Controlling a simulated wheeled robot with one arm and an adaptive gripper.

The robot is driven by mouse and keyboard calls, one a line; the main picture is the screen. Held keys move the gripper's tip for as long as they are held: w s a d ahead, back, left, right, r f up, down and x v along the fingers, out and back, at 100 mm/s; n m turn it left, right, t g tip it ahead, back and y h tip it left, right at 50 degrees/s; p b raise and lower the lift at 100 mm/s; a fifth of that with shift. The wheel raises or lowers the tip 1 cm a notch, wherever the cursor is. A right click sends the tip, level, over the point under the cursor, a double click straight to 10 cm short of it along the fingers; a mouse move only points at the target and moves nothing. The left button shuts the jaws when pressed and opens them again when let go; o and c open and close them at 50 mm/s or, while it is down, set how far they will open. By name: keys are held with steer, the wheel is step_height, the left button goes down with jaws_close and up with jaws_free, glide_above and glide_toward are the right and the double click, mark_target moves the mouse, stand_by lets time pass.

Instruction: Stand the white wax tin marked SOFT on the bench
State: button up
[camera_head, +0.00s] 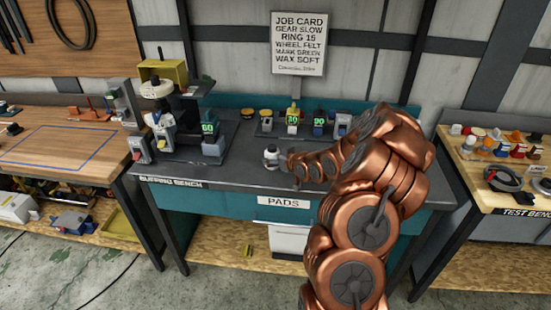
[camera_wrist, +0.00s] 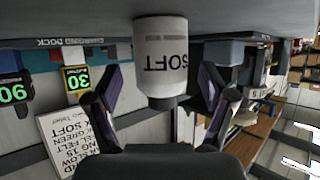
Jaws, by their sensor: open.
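The white wax tin (camera_head: 271,157) stands upright on the dark top of the buffing bench (camera_head: 232,176), near the middle. In the wrist view, which is upside down, the tin (camera_wrist: 160,52) shows its SOFT lettering and a grey end, and its base meets the bench top. My gripper (camera_wrist: 159,82) is open, with one finger on each side of the tin and visible gaps between them. In the head view my gripper (camera_head: 291,166) is just right of the tin, partly hidden by my copper arm.
A charging dock with battery packs marked 30 (camera_head: 292,121) and 90 (camera_head: 318,123) stands behind the tin. A buffing machine (camera_head: 160,100) and a pack marked 60 (camera_head: 211,140) stand left. The bench front left of the tin is clear. A job card (camera_head: 299,43) hangs behind.

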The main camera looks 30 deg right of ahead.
steer(key=b+v, duration=0.3)
steer(key=v, duration=0.8)
steer(key=s+a+n+g, duration=0.1)
steer(key=s+a+g, duration=0.7)
steer(key=a, duration=0.5)
steer(key=s+a+r+g, duration=0.2)
steer(key=s+a, duration=0.3)
steer(key=s, duration=0.4)
steer(key=s+a+r+g, duration=0.2)
steer(key=s+a, duration=0.3)
steer(key=s, duration=0.5)
steer(key=s+a+r+m+g, duration=0.1)
steer(key=s+a+r+g, duration=0.1)
steer(key=s+a, duration=0.3)
steer(key=s, duration=0.4)
steer(key=shift+s+g, duration=0.15)
steer(key=shift+g, duration=0.15)
